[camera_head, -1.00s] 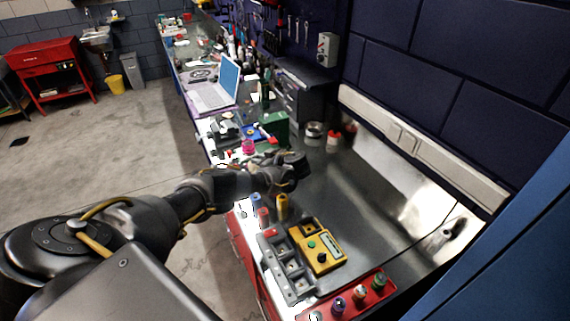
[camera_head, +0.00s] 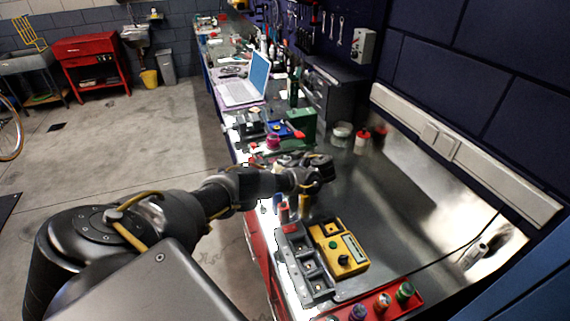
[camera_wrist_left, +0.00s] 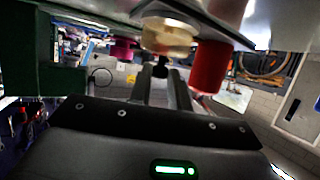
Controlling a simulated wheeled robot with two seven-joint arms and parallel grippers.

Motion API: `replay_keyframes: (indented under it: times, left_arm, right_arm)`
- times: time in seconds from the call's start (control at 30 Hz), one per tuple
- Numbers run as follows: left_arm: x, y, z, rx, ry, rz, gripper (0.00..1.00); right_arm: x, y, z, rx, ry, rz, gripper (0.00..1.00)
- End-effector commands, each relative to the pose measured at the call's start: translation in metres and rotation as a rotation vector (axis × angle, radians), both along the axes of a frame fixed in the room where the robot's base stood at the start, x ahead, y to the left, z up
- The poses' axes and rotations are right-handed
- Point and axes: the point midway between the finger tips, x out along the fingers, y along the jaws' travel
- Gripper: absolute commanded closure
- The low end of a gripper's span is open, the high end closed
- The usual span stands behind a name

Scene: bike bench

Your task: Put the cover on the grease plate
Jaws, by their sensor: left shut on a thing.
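My left gripper (camera_head: 318,172) is over the near part of the metal bench, just above some small bottles, with its arm coming in from the left. In the left wrist view its fingers (camera_wrist_left: 160,85) are close together on a small dark piece (camera_wrist_left: 160,69). I cannot tell whether this is the cover. A beige round thing (camera_wrist_left: 168,36) and a red cylinder (camera_wrist_left: 210,68) show close to the fingers, with a pink thing (camera_wrist_left: 122,48) farther off. I cannot pick out the grease plate for sure. My right gripper is out of view.
A yellow box with knobs (camera_head: 340,248), a grey slotted holder (camera_head: 300,262) and a red tray (camera_head: 378,306) of small bottles stand at the near end. A green box (camera_head: 301,124), a white jar (camera_head: 342,131) and a laptop (camera_head: 250,88) are farther back. Bare metal (camera_head: 425,210) lies to the right.

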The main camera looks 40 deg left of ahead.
Motion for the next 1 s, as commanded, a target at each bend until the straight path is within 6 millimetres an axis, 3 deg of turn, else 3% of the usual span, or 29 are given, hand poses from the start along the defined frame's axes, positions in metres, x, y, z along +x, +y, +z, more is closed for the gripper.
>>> replay_keyframes:
  times: [0.17,0.2,0.33,0.7,1.0]
  left_arm:
    - [-0.001,0.001,-0.005,0.0,0.001,0.002,1.0]
    - [-0.001,0.001,-0.004,0.0,0.001,0.002,0.77]
    - [-0.002,0.002,-0.003,0.0,0.0,0.003,0.6]
    - [-0.001,0.001,0.003,0.0,-0.001,0.001,0.59]
    - [-0.004,-0.051,0.022,0.0,-0.003,-0.002,0.59]
  right_arm:
    - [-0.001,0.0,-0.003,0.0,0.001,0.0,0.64]
    - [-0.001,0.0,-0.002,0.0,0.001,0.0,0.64]
    - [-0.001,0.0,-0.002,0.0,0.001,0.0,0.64]
    - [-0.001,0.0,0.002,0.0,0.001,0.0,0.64]
    - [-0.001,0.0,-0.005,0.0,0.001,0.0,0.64]
